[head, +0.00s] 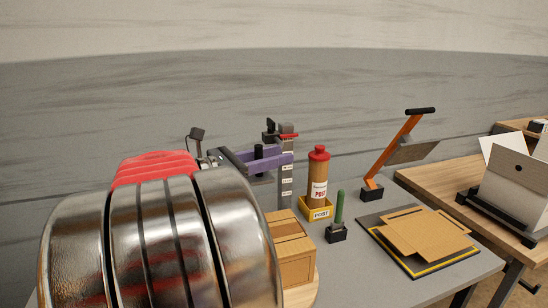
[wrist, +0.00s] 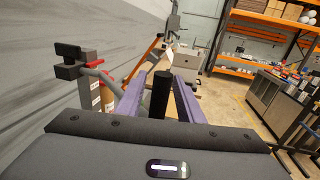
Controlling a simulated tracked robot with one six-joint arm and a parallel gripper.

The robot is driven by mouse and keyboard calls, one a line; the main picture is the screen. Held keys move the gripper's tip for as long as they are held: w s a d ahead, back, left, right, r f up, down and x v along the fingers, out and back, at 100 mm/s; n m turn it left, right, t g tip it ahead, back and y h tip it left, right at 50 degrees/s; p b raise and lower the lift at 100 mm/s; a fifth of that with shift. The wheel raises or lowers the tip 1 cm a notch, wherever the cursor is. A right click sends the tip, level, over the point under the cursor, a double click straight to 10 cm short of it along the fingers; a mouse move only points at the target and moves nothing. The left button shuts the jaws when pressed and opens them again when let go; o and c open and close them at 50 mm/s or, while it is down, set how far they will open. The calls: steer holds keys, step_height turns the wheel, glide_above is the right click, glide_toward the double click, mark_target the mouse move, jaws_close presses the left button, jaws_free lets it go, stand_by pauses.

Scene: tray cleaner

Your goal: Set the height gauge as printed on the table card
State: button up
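The height gauge (head: 287,185) is a grey upright post with several small white labels, standing at the back of the grey table. A red piece (head: 289,136) sits near its top. A black upright grip (head: 258,152) stands beside the post; it also shows in the wrist view (wrist: 160,94). My gripper (head: 270,160) has purple fingers, one on each side of this grip. In the wrist view my gripper (wrist: 159,92) seems open, with gaps between grip and fingers. My arm hides the table's left part. I cannot make out a table card or read the labels.
Right of the gauge stand a red-capped tube (head: 319,175) in a yellow box, a green-handled tool (head: 339,210) and an orange lever (head: 392,155). Flat cardboard (head: 420,230) lies on a dark board. A wooden box (head: 292,250) is close to my arm.

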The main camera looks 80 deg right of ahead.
jaws_close()
stand_by(0.4)
